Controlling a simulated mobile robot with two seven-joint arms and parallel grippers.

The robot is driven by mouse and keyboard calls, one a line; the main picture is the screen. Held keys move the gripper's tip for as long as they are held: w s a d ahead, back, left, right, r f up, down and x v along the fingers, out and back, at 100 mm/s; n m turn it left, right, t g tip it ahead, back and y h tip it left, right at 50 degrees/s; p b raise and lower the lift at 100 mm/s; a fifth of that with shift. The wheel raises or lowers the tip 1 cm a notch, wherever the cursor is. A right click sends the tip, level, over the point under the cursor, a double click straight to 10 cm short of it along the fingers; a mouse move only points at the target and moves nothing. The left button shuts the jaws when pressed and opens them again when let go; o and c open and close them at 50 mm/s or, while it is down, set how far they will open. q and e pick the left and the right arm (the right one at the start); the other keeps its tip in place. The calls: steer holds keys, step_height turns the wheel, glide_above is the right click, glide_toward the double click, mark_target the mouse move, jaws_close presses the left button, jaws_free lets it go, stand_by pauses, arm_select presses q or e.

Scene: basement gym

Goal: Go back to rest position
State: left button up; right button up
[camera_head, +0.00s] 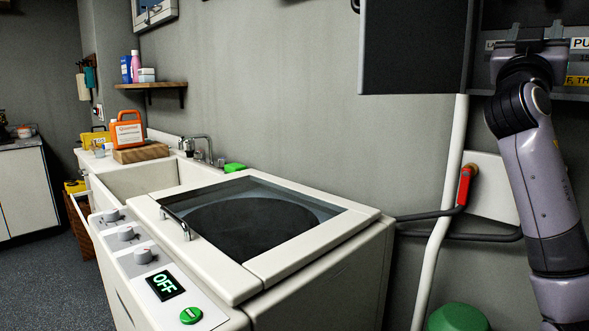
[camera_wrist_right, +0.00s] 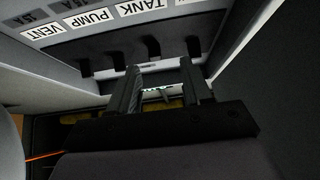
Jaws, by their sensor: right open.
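My right arm rises along the right side of the head view. Its gripper (camera_head: 533,32) is raised in front of an open wall panel (camera_head: 497,57) with labels, partly hidden behind my arm. In the right wrist view my right gripper (camera_wrist_right: 160,68) is open, with nothing seen between its fingers. Its fingers point at a row of dark switches under labels reading TANK, PUMP and VENT (camera_wrist_right: 98,16). I cannot tell whether the fingertips touch a switch. My left gripper is not in view.
The panel's dark door (camera_head: 413,45) hangs open left of my gripper. Below are a pipe with a red-handled valve (camera_head: 465,186) and a green round object (camera_head: 457,318). A white washer (camera_head: 330,265) showing OFF and a sink (camera_head: 125,182) stand along the wall. Floor shows at left.

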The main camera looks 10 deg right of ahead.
steer(key=w+a+f+n+y, duration=0.2)
steer(key=f+y, duration=0.1)
steer(key=f, duration=0.8)
steer(key=w+a+f+n+y, duration=0.2)
steer(key=f+n+y, duration=0.15)
steer(key=f, duration=0.65)
steer(key=s+a+f+n+g+y, duration=0.1)
steer(key=s+a+f+g+y, duration=0.15)
steer(key=f, duration=0.75)
steer(key=s+a+f+n+g+y, duration=0.1)
steer(key=s+a+f+y, duration=0.15)
steer(key=f, duration=0.75)
steer(key=s+a+f+n+g+y, duration=0.1)
steer(key=s+a+f+g+y, duration=0.15)
steer(key=s+f, duration=0.45)
steer(key=s+a+f+n+g+y, duration=0.1)
steer(key=s+a+f+y, duration=0.15)
steer(key=s+f, duration=0.45)
steer(key=s+a+f+n+g+y, duration=0.1)
steer(key=s+a+f+g, duration=0.2)
steer(key=s+f, duration=0.35)
steer(key=s+a+f+n+g+y, duration=0.1)
steer(key=s+a+f+g+y, duration=0.2)
steer(key=s, duration=0.7)
steer(key=w+a+t+y+p, duration=0.1)
steer(key=w+a+t+p, duration=0.3)
steer(key=t+p, duration=0.3)
steer(key=shift+w+p, duration=0.8)
steer(key=shift+p, duration=0.35)
